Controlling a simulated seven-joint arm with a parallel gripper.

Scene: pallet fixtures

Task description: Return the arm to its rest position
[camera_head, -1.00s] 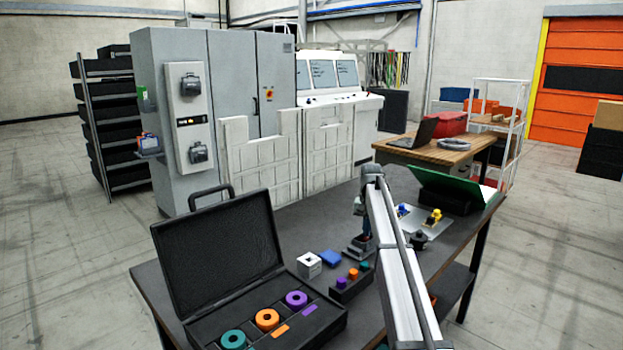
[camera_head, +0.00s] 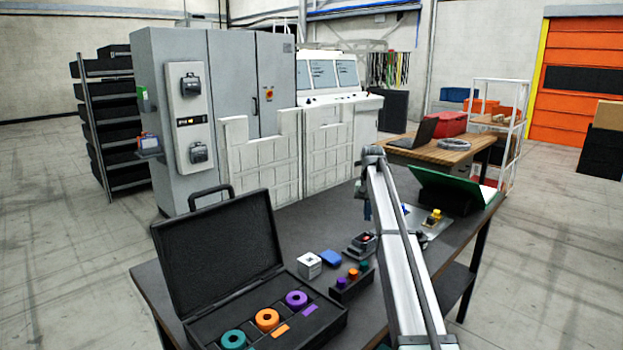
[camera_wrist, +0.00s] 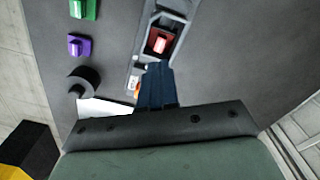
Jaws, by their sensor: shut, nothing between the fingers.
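My gripper (camera_wrist: 158,82) shows in the wrist view as dark blue fingers pressed together with nothing between them. It is also partly seen in the head view (camera_head: 367,209), beyond my arm, above the dark table (camera_head: 300,232). In the wrist view the fingertips appear just beside a grey fixture with a red piece (camera_wrist: 159,40) in it. That fixture also shows in the head view (camera_head: 363,242), apart from my gripper. My pale arm crosses the table's right part and hides some of it.
An open black case (camera_head: 205,325) with teal, orange and purple rings stands at the front left. A white block (camera_head: 309,265), a blue block (camera_head: 331,258) and a black peg holder (camera_head: 345,293) lie near my arm. A green-lidded box (camera_head: 455,190) stands at the right.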

